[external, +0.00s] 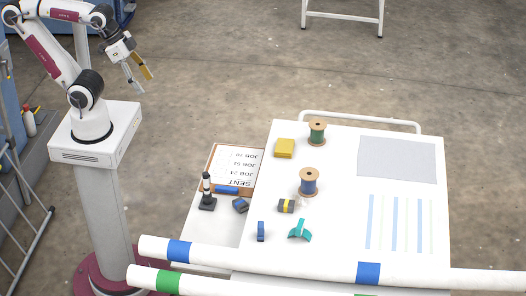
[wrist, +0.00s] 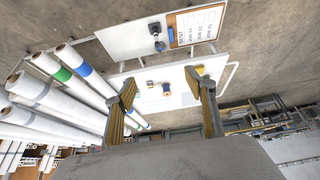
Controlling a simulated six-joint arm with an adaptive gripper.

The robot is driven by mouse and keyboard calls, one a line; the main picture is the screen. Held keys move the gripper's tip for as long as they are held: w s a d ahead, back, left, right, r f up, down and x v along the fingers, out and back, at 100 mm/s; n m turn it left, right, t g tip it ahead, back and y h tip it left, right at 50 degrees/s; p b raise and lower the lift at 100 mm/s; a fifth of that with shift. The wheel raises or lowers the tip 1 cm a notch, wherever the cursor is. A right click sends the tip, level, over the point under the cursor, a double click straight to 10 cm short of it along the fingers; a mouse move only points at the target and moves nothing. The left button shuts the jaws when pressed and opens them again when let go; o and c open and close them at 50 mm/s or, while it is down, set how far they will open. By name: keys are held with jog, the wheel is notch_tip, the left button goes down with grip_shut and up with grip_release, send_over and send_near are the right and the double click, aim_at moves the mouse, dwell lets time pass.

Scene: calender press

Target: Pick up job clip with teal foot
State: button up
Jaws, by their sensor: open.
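A teal piece (external: 300,231), angular with a flat splayed base, sits near the front of the white table; I take it for the clip with the teal foot. My gripper (external: 140,79) is open and empty, raised high at the left, well away from the table. Its two spread fingers also show in the wrist view (wrist: 163,80).
On the table (external: 340,150) are a dark and yellow block (external: 286,206), a blue piece (external: 261,231), a blue spool (external: 308,182), a green spool (external: 317,133) and a yellow block (external: 284,148). Long white rollers (external: 310,265) cross in front. A clipboard (external: 236,165) lies left.

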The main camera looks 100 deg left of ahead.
jog(key=shift+w, duration=0.1)
jog(key=w+d+f+t+h, duration=0.1)
jog(key=w+d, duration=0.3)
jog(key=w, duration=0.7)
jog(key=w+d+f+m+t, duration=0.15)
jog(key=w+d, duration=0.25)
jog(key=w, duration=0.7)
jog(key=w+d+f+n+t+h, duration=0.1)
jog(key=w+d, duration=0.3)
jog(key=w, duration=0.7)
jog(key=w+d+f+t, duration=0.2)
jog(key=w+d+f, duration=0.5)
jog(key=w+f, duration=0.4)
jog(key=t, duration=0.2)
send_near(300, 230)
jog(key=shift+w+a+f+m, duration=0.4)
jog(key=shift+w+a, duration=0.2)
jog(key=shift+a, duration=0.2)
jog(key=shift+d+f+t+y, duration=0.15)
jog(key=shift+f+t+y, duration=0.15)
jog(key=shift+f, duration=0.25)
jog(key=shift+w, duration=0.1)
jog(key=shift+x, duration=1.2)
